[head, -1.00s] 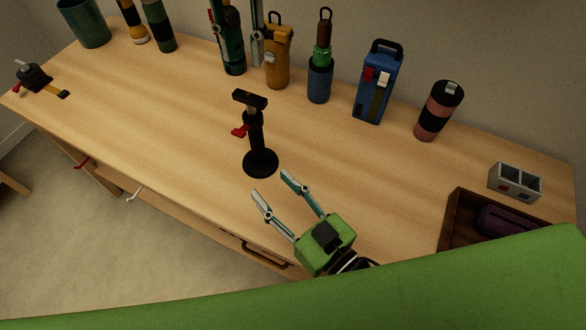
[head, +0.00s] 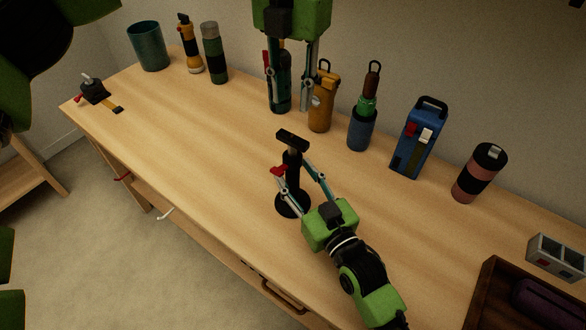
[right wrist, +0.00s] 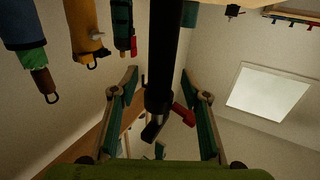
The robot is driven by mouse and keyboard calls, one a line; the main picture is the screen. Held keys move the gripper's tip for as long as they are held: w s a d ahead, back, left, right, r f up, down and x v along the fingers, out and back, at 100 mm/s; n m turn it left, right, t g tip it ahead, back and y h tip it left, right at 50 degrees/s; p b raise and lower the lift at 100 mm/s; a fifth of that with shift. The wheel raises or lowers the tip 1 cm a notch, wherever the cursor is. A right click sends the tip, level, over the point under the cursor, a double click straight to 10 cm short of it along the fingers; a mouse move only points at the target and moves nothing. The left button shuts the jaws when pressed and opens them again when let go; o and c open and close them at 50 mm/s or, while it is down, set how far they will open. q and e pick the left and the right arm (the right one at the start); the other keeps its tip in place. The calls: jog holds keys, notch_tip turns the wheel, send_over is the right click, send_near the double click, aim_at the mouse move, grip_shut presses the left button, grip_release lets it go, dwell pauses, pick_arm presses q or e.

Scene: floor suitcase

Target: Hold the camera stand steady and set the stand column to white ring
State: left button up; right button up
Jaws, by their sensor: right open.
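The black camera stand (head: 293,165) stands upright on the bench, with a flat bar on top, a red lever (head: 279,171) at its side and a round base. My right gripper (head: 295,170) is open, its fingers on either side of the column. In the right wrist view the dark column (right wrist: 162,60) lies between the spread fingers, with the red lever (right wrist: 185,114) beside it; contact cannot be told. No white ring can be made out on the column. My left gripper (head: 290,106) hangs above and behind the stand, fingers apart, pointing down and empty.
Behind the stand are a dark green bottle (head: 281,95), a yellow flask (head: 321,105), a blue-green bottle (head: 362,130) and a blue case (head: 417,140). A dark wooden tray (head: 484,290) is at the lower right.

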aim_at(292, 137)
jog(key=shift+x, duration=0.9)
grip_shut()
pick_arm(q)
jog(key=o, duration=0.6)
jog(key=shift+r, duration=0.1)
jog(key=o, duration=0.5)
notch_tip(292, 137, up, 2)
jog(key=shift+m, duration=0.8)
notch_tip(292, 137, down, 12)
jog(key=shift+r, duration=0.1)
